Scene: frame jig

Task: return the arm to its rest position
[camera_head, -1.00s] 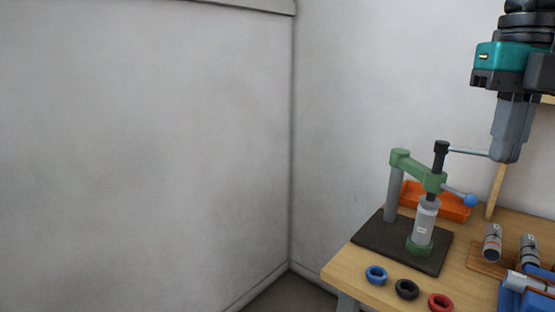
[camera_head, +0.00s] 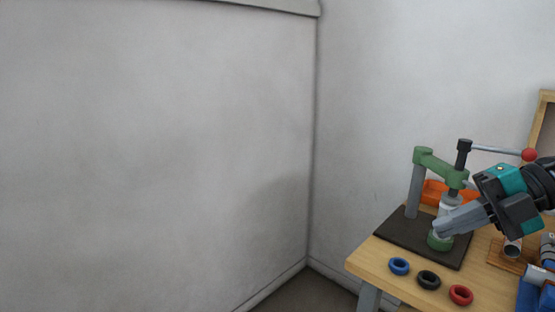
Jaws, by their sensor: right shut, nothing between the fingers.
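My right gripper (camera_head: 438,230) comes in from the right, with a teal and dark grey body. Its grey fingers are shut with nothing between them and point left and slightly down. In the picture they overlap the green press (camera_head: 433,160), in front of the grey cylinder (camera_head: 447,206) and just above the green ring-shaped seat (camera_head: 440,242). I cannot tell whether the fingers touch these. Most of the cylinder is hidden behind the gripper. My left gripper is not in view.
The press stands on a dark plate (camera_head: 398,236) on the wooden table (camera_head: 380,268). Its bar ends in a red ball (camera_head: 529,155). Blue (camera_head: 399,266), black (camera_head: 428,280) and red rings (camera_head: 460,295) lie along the front edge. An orange tray (camera_head: 433,188) is behind; grey cylinders are at right.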

